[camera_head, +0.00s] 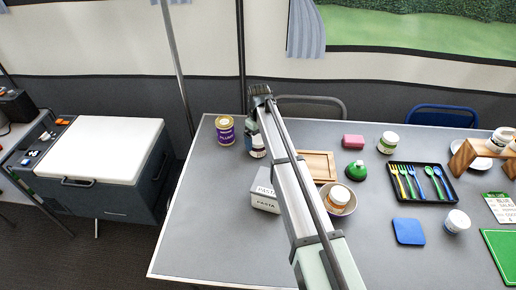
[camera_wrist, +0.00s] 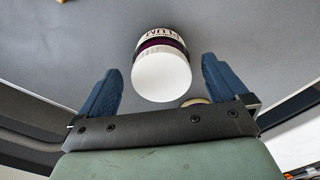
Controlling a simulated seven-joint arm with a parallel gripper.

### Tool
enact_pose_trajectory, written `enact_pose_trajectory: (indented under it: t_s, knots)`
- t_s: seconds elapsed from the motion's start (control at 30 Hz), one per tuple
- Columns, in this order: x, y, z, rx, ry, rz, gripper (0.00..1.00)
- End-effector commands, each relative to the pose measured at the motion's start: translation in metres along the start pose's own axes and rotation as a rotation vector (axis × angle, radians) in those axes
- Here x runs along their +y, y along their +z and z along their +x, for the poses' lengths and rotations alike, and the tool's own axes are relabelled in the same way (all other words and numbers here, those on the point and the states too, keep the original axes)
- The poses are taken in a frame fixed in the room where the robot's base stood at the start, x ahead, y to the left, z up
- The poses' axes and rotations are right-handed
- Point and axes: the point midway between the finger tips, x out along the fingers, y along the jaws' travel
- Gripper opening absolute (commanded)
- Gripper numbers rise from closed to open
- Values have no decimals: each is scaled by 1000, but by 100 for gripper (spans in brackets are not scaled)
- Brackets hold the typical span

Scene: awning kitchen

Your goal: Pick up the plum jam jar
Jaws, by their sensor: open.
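The plum jam jar (camera_wrist: 160,75) has a white lid and a pale label with a purple band and lettering that appears to read "PLUM". It stands on the grey table ahead of my gripper (camera_wrist: 161,64). My gripper is open, with its two blue fingers apart on either side of the jar in the wrist view; I cannot tell if they reach around it. In the head view the jar (camera_head: 258,153) is partly hidden behind my arm and gripper.
The table's left front area is clear.

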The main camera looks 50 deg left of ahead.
Motion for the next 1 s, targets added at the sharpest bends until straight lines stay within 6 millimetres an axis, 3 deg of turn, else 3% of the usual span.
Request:
enact_pose_trajectory:
  t_s: [0.2, 0.47, 1.0]
  knots:
    - [-1, 0, 27, -1, 0, 0, 100]
    - [-1, 0, 30, 1, 0, 0, 100]
    - [-1, 0, 30, 1, 0, 0, 48]
